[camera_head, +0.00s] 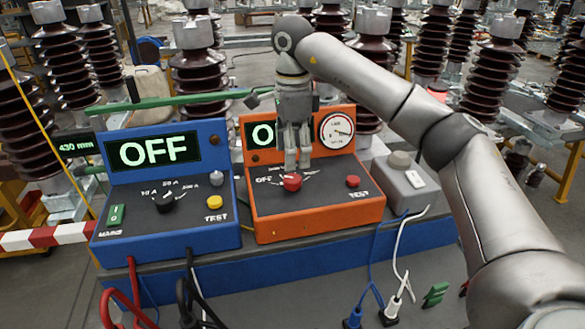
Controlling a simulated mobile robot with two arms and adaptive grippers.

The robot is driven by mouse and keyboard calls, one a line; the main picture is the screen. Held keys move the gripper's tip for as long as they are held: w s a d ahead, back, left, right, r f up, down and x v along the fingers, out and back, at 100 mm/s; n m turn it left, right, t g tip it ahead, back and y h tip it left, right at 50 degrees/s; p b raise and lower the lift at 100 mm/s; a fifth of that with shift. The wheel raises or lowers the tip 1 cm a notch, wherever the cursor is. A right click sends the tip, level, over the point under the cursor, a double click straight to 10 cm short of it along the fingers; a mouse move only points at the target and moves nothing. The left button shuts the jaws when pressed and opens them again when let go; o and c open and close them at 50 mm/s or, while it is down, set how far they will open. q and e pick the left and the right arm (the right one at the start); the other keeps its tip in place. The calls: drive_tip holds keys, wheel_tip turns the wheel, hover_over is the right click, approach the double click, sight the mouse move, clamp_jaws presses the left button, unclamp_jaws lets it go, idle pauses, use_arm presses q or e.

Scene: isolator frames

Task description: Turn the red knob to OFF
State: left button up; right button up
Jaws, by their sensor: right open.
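The red knob (291,182) sits on the black sloped face of the orange box (325,213), with white scale marks and "OFF" lettering around its left side. My right gripper (297,167) hangs fingers down just above and behind the knob. It is open, its two fingers close to the knob's top; I cannot tell whether they touch it. My left gripper is not in view.
A blue box (165,245) reading "OFF" stands left of the orange one. A smaller red button (353,181) marked "TEST" and a round gauge (337,130) are on the orange box. A grey box (405,184) stands right. Cables hang in front. Brown insulators stand behind.

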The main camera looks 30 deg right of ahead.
sight(293, 178)
drive_tip(key=shift+r, duration=2.55)
drive_tip(key=shift+s+f, duration=0.1)
